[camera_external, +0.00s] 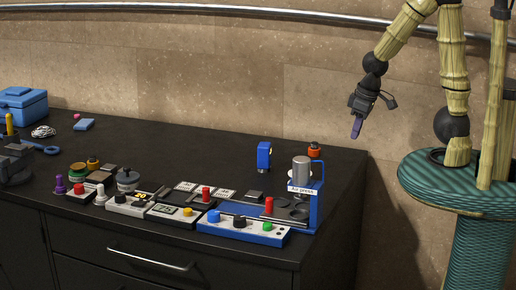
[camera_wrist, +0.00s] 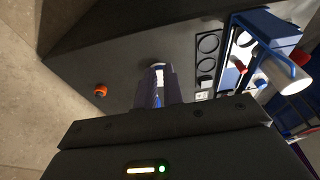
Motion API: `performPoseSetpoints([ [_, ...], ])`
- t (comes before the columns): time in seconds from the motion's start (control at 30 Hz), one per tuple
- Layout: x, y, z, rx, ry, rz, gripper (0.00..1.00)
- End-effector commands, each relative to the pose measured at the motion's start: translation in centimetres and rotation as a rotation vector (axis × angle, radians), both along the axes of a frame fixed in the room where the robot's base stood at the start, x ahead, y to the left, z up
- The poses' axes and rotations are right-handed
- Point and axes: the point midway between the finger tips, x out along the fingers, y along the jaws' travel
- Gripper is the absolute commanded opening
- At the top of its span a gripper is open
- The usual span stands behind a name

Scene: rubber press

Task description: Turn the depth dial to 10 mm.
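The blue press (camera_external: 315,208) stands at the right end of the dark bench, with a grey cylinder and a label on it. In front is a white-topped blue control panel (camera_external: 243,233) with a blue knob (camera_external: 213,216), a black knob (camera_external: 239,221) and a green button (camera_external: 267,226). I cannot read which is the depth dial, nor any setting. My gripper (camera_external: 356,128) hangs in the air right of the press, above bench height, far from the controls. In the wrist view its purple fingers (camera_wrist: 158,92) stand slightly apart with nothing held; a blue-and-white thing shows behind the gap.
A row of small control boxes (camera_external: 128,206) with knobs and levers lies left of the panel. A blue stand (camera_external: 264,156) and an orange-topped thing (camera_external: 314,150) stand behind. A blue toolbox (camera_external: 22,105) is far left. The bench's back middle is clear.

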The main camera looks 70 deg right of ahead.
Motion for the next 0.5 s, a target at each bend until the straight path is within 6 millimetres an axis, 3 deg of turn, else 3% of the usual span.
performPoseSetpoints([
  [0.03, 0.2, 0.1, 0.0, 0.000, 0.000, 0.004, 0.20],
  [0.2, 3.0, 1.4, 0.6, -0.006, 0.012, 0.068, 0.53],
  [0.37, 8.1, 4.4, 1.4, -0.020, 0.040, 0.195, 0.53],
  [0.5, 12.4, 8.1, 2.0, -0.036, 0.068, 0.320, 0.53],
])
